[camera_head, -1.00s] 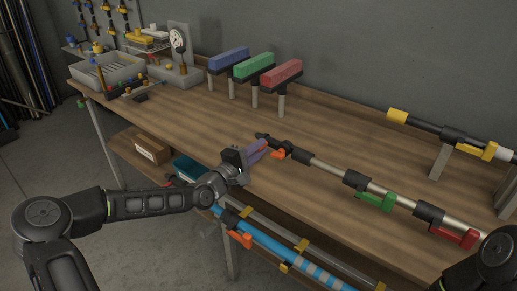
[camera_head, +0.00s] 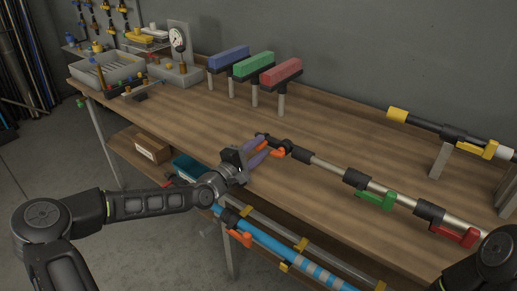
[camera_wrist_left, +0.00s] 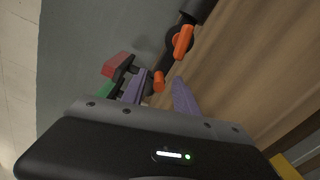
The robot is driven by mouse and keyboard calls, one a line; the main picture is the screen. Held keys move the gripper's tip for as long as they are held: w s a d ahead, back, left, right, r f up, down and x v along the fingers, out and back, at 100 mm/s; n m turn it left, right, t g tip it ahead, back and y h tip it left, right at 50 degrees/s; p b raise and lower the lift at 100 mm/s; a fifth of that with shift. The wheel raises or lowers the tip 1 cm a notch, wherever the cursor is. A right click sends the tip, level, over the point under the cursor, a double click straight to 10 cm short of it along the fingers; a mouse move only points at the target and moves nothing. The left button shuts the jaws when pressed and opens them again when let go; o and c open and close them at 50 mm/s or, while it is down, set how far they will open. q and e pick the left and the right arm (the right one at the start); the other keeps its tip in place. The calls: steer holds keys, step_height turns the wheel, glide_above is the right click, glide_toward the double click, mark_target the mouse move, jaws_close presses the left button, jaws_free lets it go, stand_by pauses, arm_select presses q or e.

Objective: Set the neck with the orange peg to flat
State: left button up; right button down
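The neck with the orange peg is the dark jointed end (camera_head: 270,141) of a metal pole lying over the bench. Its orange peg (camera_head: 278,153) points left toward my left gripper. In the left wrist view, the orange peg (camera_wrist_left: 159,81) appears between the purple fingertips, and a second orange part (camera_wrist_left: 183,41) sits at the dark joint. My left gripper (camera_head: 262,149) is open, its fingers around or just short of the peg; I cannot tell whether they touch it. My right gripper is out of view; only part of that arm shows at the bottom right.
The pole also carries a green lever (camera_head: 376,201) and a red lever (camera_head: 456,237). Blue, green and red blocks on posts stand behind. A yellow-ended tube (camera_head: 398,116) is at the right. Blue pipes (camera_head: 280,248) lie below the bench's front edge.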

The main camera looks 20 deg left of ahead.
arm_select(q)
steer(key=v, duration=0.8)
steer(key=shift+b, duration=0.3)
steer(key=shift+w, duration=0.1)
